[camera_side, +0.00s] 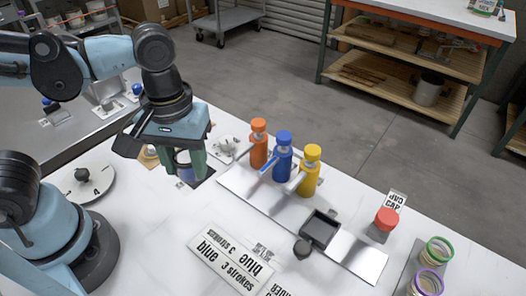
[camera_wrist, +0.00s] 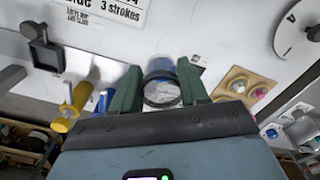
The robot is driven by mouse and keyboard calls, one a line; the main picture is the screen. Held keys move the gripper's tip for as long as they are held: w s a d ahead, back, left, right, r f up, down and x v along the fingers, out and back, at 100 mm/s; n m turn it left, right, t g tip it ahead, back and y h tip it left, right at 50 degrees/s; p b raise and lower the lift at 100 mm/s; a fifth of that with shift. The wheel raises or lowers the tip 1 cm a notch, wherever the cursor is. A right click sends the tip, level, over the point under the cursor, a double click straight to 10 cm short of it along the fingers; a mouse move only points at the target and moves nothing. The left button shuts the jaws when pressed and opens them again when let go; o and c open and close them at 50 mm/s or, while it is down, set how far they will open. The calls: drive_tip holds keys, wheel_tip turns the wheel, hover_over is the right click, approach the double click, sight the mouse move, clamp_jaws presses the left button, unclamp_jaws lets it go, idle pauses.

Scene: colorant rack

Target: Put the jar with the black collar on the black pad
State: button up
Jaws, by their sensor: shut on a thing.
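My gripper (camera_side: 190,166) has its green fingers closed around a jar (camera_side: 184,172) near the left of the bench. In the wrist view the jar (camera_wrist: 160,68) sits between the fingertips, its black collar (camera_wrist: 162,92) toward the camera and a blue tint in its glass. A dark patch that looks like the black pad (camera_side: 205,173) shows just right of the fingers in the side view, partly hidden by them. I cannot tell whether the jar touches it.
Orange (camera_side: 259,145), blue (camera_side: 282,158) and yellow (camera_side: 309,172) pump bottles stand on a metal plate to the right, with a black square tray (camera_side: 320,229). A sign (camera_side: 232,258) reads blue, 3 strokes. A red cap (camera_side: 387,220) and green- and purple-collared jars (camera_side: 437,250) are at far right.

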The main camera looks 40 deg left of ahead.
drive_tip(key=w+a+f, duration=0.4)
drive_tip(key=a, duration=0.1)
drive_tip(key=w+a+f, duration=0.1)
drive_tip(key=a+f, duration=0.1)
drive_tip(key=a, duration=0.1)
drive_tip(key=shift+w+a, duration=0.1)
drive_tip(key=shift+w, duration=0.3)
drive_tip(key=shift+f, duration=2.05)
drive_tip(key=shift+f, duration=0.15)
drive_tip(key=o, duration=1.1)
drive_tip(key=shift+w+a+r+m+t, duration=0.3)
drive_tip(key=shift+r+m+t, duration=0.8)
drive_tip(key=shift+r, duration=0.95)
drive_tip(key=shift+w+a+r+m+t, duration=0.15)
drive_tip(key=shift+a+r+m+t, duration=0.2)
drive_tip(key=shift+r+m+t, duration=1.25)
drive_tip(key=shift+w+a+r+m+t, duration=0.3)
drive_tip(key=shift+r+t, duration=0.6)
drive_tip(key=shift+r, duration=1.6)
